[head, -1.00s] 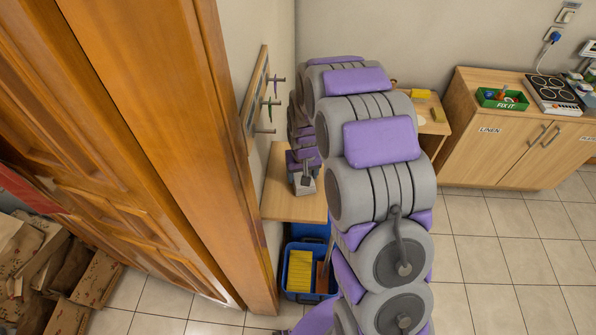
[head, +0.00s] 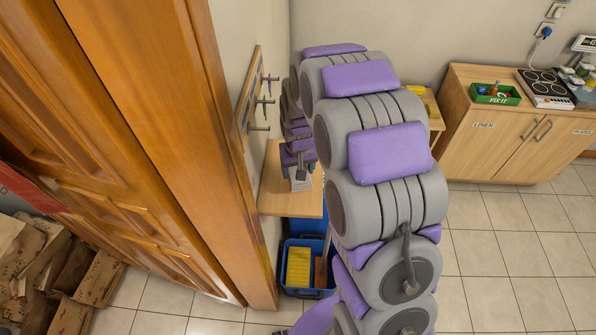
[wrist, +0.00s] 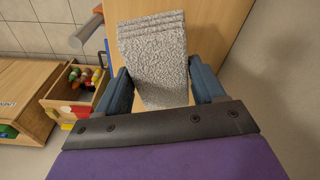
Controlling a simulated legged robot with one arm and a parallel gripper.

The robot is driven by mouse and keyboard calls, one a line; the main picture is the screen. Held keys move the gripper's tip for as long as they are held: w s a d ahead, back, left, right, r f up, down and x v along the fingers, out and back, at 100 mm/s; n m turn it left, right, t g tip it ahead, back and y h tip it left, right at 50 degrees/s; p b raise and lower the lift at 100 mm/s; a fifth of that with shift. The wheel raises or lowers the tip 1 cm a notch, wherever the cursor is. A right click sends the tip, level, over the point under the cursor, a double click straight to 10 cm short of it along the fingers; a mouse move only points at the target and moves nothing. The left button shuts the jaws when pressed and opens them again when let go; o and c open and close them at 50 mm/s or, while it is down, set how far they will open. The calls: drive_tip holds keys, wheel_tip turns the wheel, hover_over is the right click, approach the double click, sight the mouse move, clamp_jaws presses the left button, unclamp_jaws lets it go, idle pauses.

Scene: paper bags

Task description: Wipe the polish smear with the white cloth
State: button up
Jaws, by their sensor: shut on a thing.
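The white cloth (wrist: 152,38) looks like a pale grey, rough, folded pad in the wrist view. My gripper (wrist: 158,78) is shut on it, with one blue finger against each side. The cloth sticks out past the fingertips over a wooden surface (wrist: 222,22). In the head view my gripper (head: 300,178) is small and low over the wooden table (head: 290,204) by the wall, partly hidden by my arm. I cannot tell whether the cloth touches the wood. I make out no polish smear in either view; the cloth and arm cover part of the table.
A peg rack (head: 249,103) hangs on the wall above the table. A blue bin (head: 312,293) with yellow contents stands below. A large wooden door (head: 130,110) is at left. A cabinet (head: 515,142) with a green box (head: 495,93) stands at right. Tiled floor there is clear.

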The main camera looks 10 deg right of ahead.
drive_tip(key=shift+a+r, duration=1)
drive_tip(key=shift+r, duration=0.1)
drive_tip(key=shift+d, duration=0.85)
drive_tip(key=shift+w+a+f, duration=0.1)
drive_tip(key=shift+a+f, duration=0.2)
drive_tip(key=shift+a, duration=0.1)
drive_tip(key=shift+w+a+f+b, duration=0.15)
drive_tip(key=shift+f+b, duration=0.15)
drive_tip(key=shift+b, duration=0.35)
drive_tip(key=shift+s+a+f+b, duration=0.15)
drive_tip(key=shift+f+b, duration=0.15)
drive_tip(key=shift+b, duration=0.3)
drive_tip(key=shift+w+d+f+b, duration=0.15)
drive_tip(key=shift+f+b, duration=0.15)
drive_tip(key=shift+b, duration=0.35)
drive_tip(key=shift+w+f+b, duration=0.15)
drive_tip(key=shift+f+b, duration=0.15)
drive_tip(key=shift+b, duration=0.3)
drive_tip(key=shift+d+f+b, duration=0.15)
drive_tip(key=shift+d+b, duration=0.2)
drive_tip(key=shift+b, duration=0.2)
drive_tip(key=shift+a, duration=0.4)
